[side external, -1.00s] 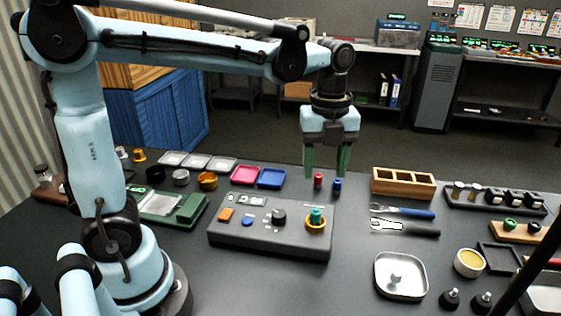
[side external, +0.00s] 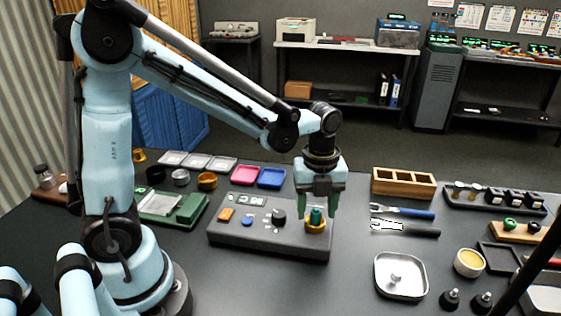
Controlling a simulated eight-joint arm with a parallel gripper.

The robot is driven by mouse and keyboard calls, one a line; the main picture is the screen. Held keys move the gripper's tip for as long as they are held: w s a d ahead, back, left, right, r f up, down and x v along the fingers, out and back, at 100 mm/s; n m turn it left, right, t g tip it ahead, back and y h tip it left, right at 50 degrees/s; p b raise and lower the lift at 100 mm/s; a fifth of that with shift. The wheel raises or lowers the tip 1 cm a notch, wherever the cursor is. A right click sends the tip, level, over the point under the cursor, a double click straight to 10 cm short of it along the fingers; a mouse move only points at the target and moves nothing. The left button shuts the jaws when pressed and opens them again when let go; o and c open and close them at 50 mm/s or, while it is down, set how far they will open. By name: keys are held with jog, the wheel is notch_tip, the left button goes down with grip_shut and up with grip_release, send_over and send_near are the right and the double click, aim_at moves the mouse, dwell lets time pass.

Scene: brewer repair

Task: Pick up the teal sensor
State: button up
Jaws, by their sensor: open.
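The teal sensor (side external: 317,216) stands upright in a yellow-orange ring (side external: 316,227) at the right end of the dark grey brewer panel (side external: 265,237). My gripper (side external: 319,212) points down with its green fingers open, one on each side of the sensor's upper part. The sensor shows between the fingers. I cannot tell whether either finger touches it.
A wooden box (side external: 403,194), a blue-handled tool (side external: 402,212) and a metal tray (side external: 401,291) lie to the right. Pink (side external: 244,176) and blue (side external: 271,178) trays sit behind.

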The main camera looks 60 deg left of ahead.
jog(key=shift+f, duration=0.55)
jog(key=shift+c, duration=0.3)
grip_shut()
